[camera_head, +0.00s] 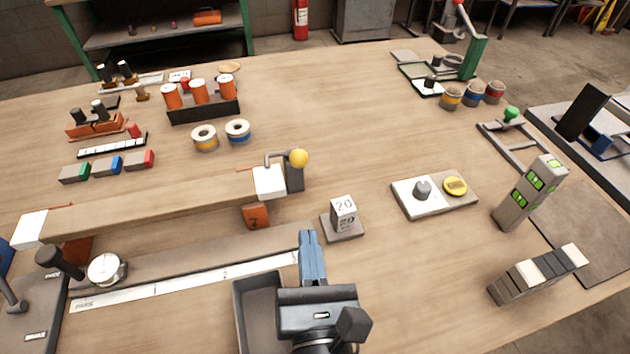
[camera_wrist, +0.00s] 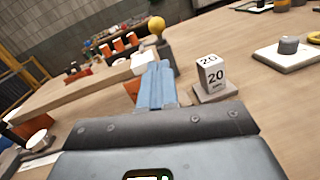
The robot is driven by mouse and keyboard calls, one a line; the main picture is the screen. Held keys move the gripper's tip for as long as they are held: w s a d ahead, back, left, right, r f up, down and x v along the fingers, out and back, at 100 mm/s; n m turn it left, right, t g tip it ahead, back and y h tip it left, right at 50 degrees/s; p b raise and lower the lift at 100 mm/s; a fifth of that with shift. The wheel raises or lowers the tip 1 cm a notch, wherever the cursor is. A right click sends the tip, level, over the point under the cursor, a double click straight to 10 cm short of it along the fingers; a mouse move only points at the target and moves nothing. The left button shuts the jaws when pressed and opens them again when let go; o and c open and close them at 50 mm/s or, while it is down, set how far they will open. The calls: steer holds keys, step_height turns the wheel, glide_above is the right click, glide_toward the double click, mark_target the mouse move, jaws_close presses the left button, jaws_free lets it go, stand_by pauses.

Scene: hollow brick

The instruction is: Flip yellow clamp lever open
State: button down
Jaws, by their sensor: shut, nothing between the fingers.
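A lever with a yellow ball knob (camera_head: 299,158) belongs to a clamp with a dark upright body (camera_head: 294,178) at the right end of a long wooden board (camera_head: 160,208). The knob also shows in the wrist view (camera_wrist: 156,25), above and beyond my fingertips. My gripper (camera_head: 311,238) is in front of the clamp, nearer to me and apart from the knob. Its blue fingers are together and empty; they also show in the wrist view (camera_wrist: 157,68), where they hide part of the clamp's lower body.
A block marked 20 (camera_head: 344,212) stands on a small base just right of my fingers. A dark open tray (camera_head: 258,312) lies beside my gripper. An orange block (camera_head: 256,215) supports the board. A plate with a grey knob (camera_head: 422,189) is further right; bare table lies behind the clamp.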

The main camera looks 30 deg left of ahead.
steer(key=shift+a+r, duration=0.1)
steer(key=shift+a, duration=0.1)
steer(key=p, duration=0.1)
glide_toward(295, 154)
steer(key=w+a+f, duration=0.3)
steer(key=w, duration=0.1)
steer(key=shift+w+a, duration=0.2)
steer(key=shift+a, duration=0.15)
steer(key=shift+r, duration=0.15)
